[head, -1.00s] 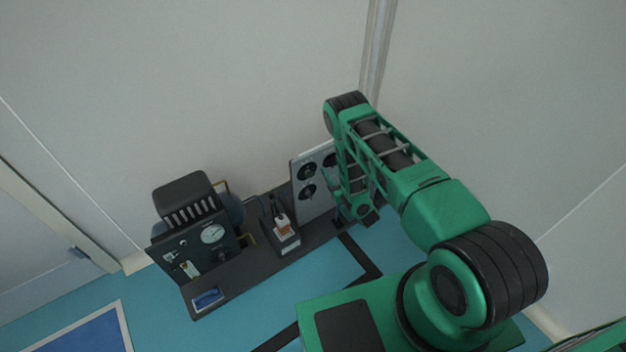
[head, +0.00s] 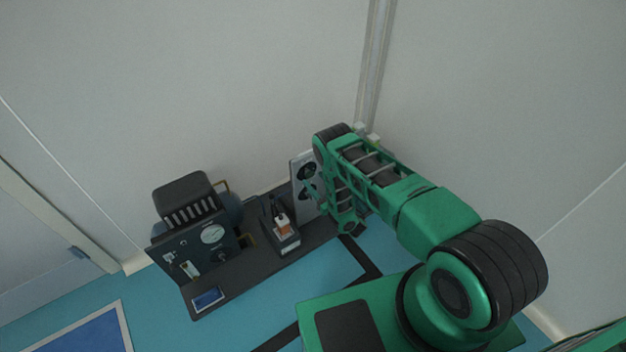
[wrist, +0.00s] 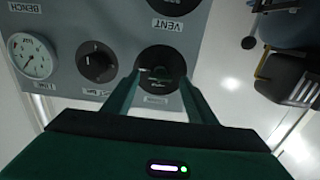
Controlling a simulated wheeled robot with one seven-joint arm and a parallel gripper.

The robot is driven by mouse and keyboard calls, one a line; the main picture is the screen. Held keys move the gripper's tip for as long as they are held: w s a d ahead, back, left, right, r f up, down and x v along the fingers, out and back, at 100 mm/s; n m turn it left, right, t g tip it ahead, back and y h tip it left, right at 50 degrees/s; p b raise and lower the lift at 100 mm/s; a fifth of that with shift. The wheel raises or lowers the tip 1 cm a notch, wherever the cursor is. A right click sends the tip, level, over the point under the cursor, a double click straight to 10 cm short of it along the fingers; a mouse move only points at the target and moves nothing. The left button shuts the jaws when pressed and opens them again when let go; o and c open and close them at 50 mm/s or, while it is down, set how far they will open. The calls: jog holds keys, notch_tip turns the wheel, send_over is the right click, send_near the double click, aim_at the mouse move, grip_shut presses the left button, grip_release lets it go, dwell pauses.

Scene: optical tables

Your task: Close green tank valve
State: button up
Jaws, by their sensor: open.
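In the wrist view, where the panel lettering appears upside down, my gripper (wrist: 160,82) is open. Its two fingers reach toward a round dark valve knob (wrist: 162,66), one tip on either side of it. I cannot tell whether they touch it. The knob sits on a grey panel (wrist: 118,30); its label is too small to read, and no green tank shows clearly. In the head view the panel (head: 298,166) stands on the dark bench, partly hidden behind my arm.
The panel also carries another dark knob (wrist: 97,62), a gauge (wrist: 33,56) and a dark fitting by the VENT label (wrist: 168,25). On the dark bench (head: 250,266) stand a gauge box (head: 190,256) and a small device with an orange-white part (head: 282,226).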

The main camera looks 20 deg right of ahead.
aim_at(310, 175)
jog(key=shift+x, duration=1.2)
jog(key=c, duration=1.1)
jog(key=shift+n, duration=0.4)
jog(key=shift+s+a+n, duration=0.1)
jog(key=shift+n, duration=8.4)
jog(key=shift+f, duration=0.1)
